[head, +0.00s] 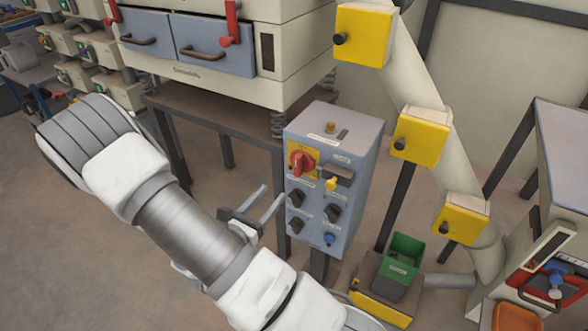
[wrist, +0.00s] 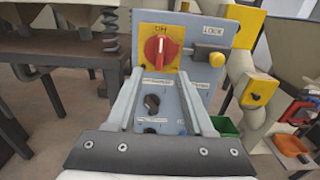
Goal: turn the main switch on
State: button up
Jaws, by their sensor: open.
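The main switch is a red rotary knob (head: 302,162) on a yellow plate, at the upper left of the grey control box's front. In the wrist view the red knob (wrist: 158,48) shows ahead, with a pale mark running roughly up and down on it. Lettering stands above it on the plate. My gripper (head: 273,194) is open and empty, in front of the box's left side. In the wrist view its two fingers (wrist: 160,74) spread below the knob, one to each side. They look apart from the knob.
The grey control box (head: 348,140) also carries a yellow knob (wrist: 215,58) by a label reading LOCK, several black knobs and a blue button (head: 329,239). A pale pipe with yellow boxes (head: 421,135) stands right of it. A green bin (head: 403,255) is low on the right.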

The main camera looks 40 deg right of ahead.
aim_at(296, 166)
jog(key=b+x, duration=0.1)
jog(key=x, duration=1.1)
jog(key=shift+d, duration=0.3)
grip_shut()
